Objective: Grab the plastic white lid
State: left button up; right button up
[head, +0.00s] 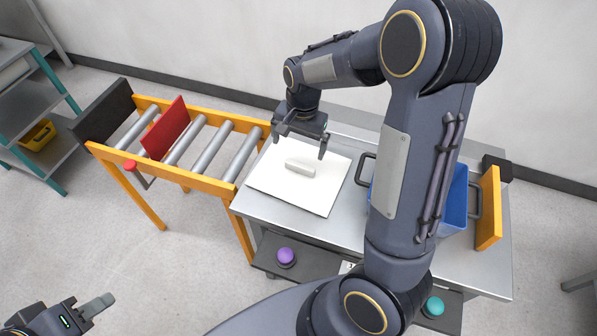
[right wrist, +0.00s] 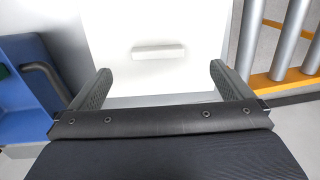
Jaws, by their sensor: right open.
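The white plastic lid (head: 305,192) is a flat square plate with a raised bar handle (head: 300,167) in its middle. It lies on the left part of the metal table. My right gripper (head: 302,142) is open and empty, above the lid's far part and near the handle. In the right wrist view the lid (right wrist: 195,28) fills the middle, and the handle (right wrist: 159,51) shows ahead of the open fingers of the right gripper (right wrist: 160,73), apart from them. My left gripper (head: 92,306) is low at the bottom left, far from the lid; its opening is unclear.
The metal table (head: 262,212) holds a blue bin (head: 457,197) on the right, partly behind my right arm. A roller conveyor (head: 205,180) with a red plate (head: 166,128) adjoins the table's left side. A purple button (head: 286,256) and a teal button (head: 434,306) sit below the table's front edge.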

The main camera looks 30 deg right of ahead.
aim_at(300, 165)
jog(key=shift+w+d+f+h, duration=0.15)
jog(key=shift+w+f, duration=0.2)
jog(key=shift+f, duration=0.2)
jog(key=shift+w+d+f+h, duration=0.15)
jog(key=shift+w+f, duration=0.15)
jog(key=shift+f, duration=0.25)
jog(key=shift+m, duration=0.3)
jog(key=f, duration=0.7)
jog(key=shift+s+d+f, duration=0.15)
jog(key=shift+d+f, duration=0.1)
jog(key=shift+f, duration=0.05)
jog(key=c, duration=1)
